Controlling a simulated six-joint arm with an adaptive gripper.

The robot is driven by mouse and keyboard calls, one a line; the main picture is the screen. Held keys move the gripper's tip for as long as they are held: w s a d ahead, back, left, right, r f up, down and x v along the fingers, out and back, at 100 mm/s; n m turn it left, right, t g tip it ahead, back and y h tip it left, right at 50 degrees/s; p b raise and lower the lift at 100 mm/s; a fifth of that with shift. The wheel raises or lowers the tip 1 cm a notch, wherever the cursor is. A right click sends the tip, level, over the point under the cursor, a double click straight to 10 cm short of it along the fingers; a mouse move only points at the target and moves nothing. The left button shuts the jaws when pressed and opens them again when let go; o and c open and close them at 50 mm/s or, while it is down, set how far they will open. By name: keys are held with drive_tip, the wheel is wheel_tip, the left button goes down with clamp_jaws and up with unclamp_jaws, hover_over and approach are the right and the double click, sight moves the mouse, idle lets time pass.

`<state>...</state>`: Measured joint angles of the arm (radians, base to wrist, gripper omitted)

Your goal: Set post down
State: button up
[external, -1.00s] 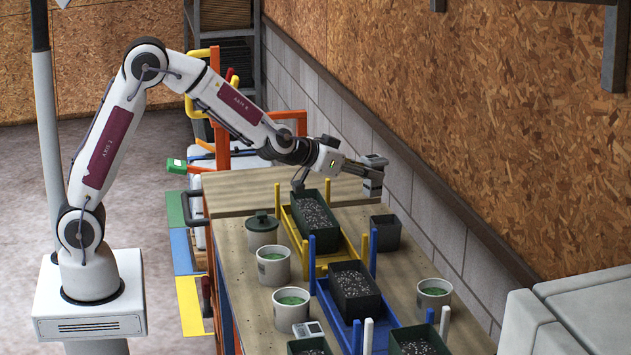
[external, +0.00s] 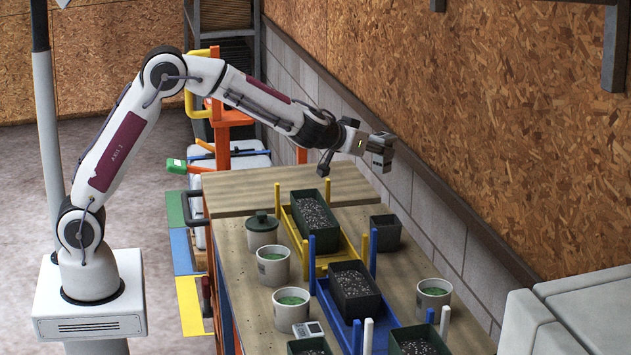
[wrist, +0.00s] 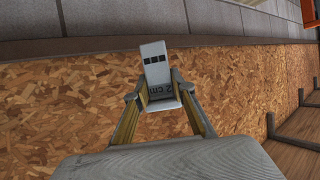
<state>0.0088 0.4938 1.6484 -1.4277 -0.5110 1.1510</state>
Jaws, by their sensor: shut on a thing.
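My gripper (external: 381,151) is raised above the far right side of the bench, clear of everything on it, and points toward the wall. In the wrist view its fingers (wrist: 160,97) are closed around a pale post-like piece (wrist: 155,64). In the external view the held piece is too small to tell from the fingers. The bench (external: 410,265) lies below.
A yellow rack (external: 346,247) and a blue rack (external: 337,314), with upright corner posts, hold dark soil trays. White pots (external: 273,268) stand beside them. The bench's far end (external: 245,190) is bare. The wall (external: 450,130) is close behind.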

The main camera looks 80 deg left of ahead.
drive_tip(key=a+f+n+g+y, duration=0.5)
drive_tip(key=a+f+n+g, duration=0.1)
drive_tip(key=f+n, duration=0.1)
drive_tip(key=shift+w, duration=0.2)
idle(0.4)
wheel_tip(320, 180, down, 6)
idle(0.7)
drive_tip(key=shift+f, duration=0.1)
drive_tip(key=shift+f, duration=1.85)
drive_tip(key=shift+f, duration=0.65)
